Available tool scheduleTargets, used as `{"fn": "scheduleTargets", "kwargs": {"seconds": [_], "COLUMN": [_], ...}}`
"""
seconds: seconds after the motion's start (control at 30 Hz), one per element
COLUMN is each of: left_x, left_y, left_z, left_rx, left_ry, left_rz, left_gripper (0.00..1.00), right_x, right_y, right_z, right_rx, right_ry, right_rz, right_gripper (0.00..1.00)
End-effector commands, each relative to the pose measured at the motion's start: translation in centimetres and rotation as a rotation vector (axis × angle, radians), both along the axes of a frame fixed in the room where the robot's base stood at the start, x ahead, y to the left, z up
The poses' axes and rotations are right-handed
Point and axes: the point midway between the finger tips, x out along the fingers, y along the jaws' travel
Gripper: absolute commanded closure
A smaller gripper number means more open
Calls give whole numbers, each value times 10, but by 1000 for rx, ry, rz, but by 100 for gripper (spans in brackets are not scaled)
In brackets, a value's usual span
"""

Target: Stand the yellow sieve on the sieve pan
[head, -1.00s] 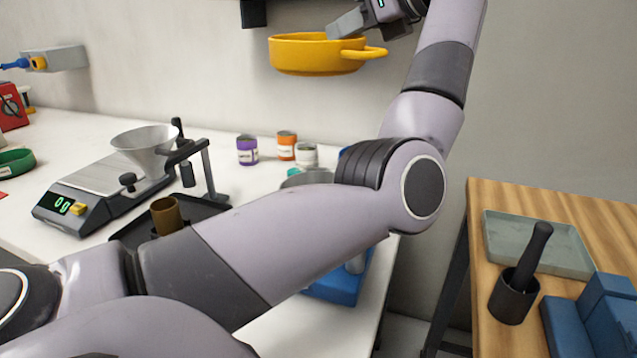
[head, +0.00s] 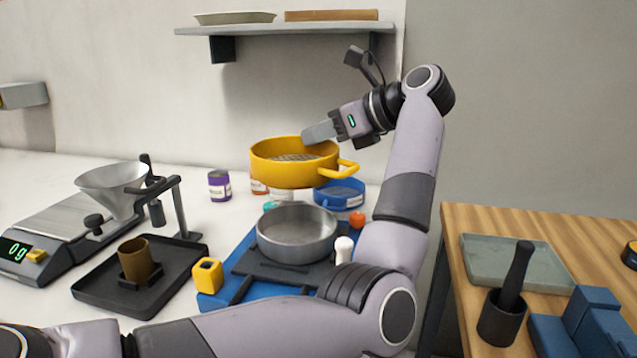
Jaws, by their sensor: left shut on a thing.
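My left gripper (head: 322,132) is shut on the far rim of the yellow sieve (head: 292,172) and holds it in the air. The sieve is roughly level, its mesh shows inside, and its handle points right. The sieve pan (head: 296,240) looks like the grey metal round pan, on a dark plate over a blue base (head: 215,301). The sieve appears above and a little behind the pan in the picture, apart from it. My right gripper is not in view.
A blue sieve (head: 339,195) stands behind the pan. A white knob (head: 343,249) is at the pan's right. A scale with a funnel (head: 112,188), a black tray with a brown cup (head: 138,262) and a purple can (head: 219,186) stand left. A shelf (head: 280,29) hangs above.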

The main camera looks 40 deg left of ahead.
Motion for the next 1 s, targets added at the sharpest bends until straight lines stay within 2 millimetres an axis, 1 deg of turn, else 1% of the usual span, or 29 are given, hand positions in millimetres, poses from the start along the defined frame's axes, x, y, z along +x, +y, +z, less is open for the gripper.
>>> {"fn": "scheduleTargets", "kwargs": {"seconds": [0.03,0.13,0.2,0.37,0.6,0.67,0.87,1.0], "left_x": [0,0,0,0,0,0,0,0], "left_y": [0,0,0,0,0,0,0,0], "left_z": [-13,-30,-38,-47,-78,-81,-81,-86], "left_rx": [1,2,2,2,3,2,1,1], "left_ry": [3,2,1,0,2,0,-1,-1], "left_rz": [0,-1,0,-1,0,0,-1,-1], "left_gripper": [100,100,100,100,100,100,100,100], "right_x": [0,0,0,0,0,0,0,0], "right_y": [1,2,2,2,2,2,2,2], "right_z": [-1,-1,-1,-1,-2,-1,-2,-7], "right_rx": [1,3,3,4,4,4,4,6], "right_ry": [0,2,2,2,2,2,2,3], "right_rz": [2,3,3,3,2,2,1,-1], "right_gripper": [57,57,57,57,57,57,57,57]}}
